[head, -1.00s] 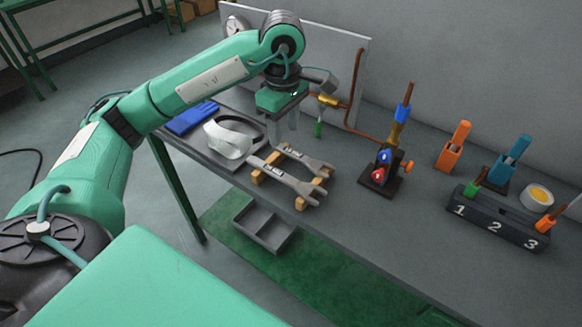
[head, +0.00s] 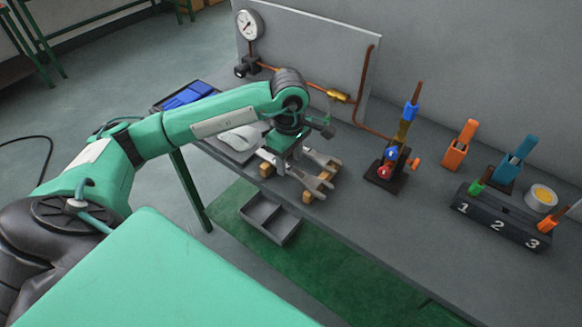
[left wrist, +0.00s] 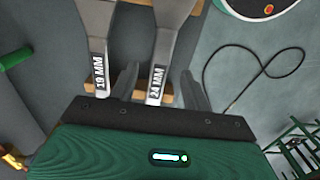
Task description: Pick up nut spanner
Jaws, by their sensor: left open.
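Two grey spanners lie side by side across wooden supports on the bench. In the head view, one spanner (head: 322,160) is farther back and the other (head: 311,182) nearer the bench's front edge. In the left wrist view, the left spanner (left wrist: 97,30) has a label that seems to read 19 MM, and the right spanner (left wrist: 168,35) one like 24 MM. My left gripper (head: 284,165) points down over the spanners' handles, hiding part of them. Its open fingers (left wrist: 160,88) appear on either side of the right spanner's handle in the wrist view. Contact cannot be told. My right gripper is not visible.
A wooden support (head: 324,191) holds the spanner heads. A grey divided tray (head: 270,219) is below the front edge. The bench front right of the spanners is clear.

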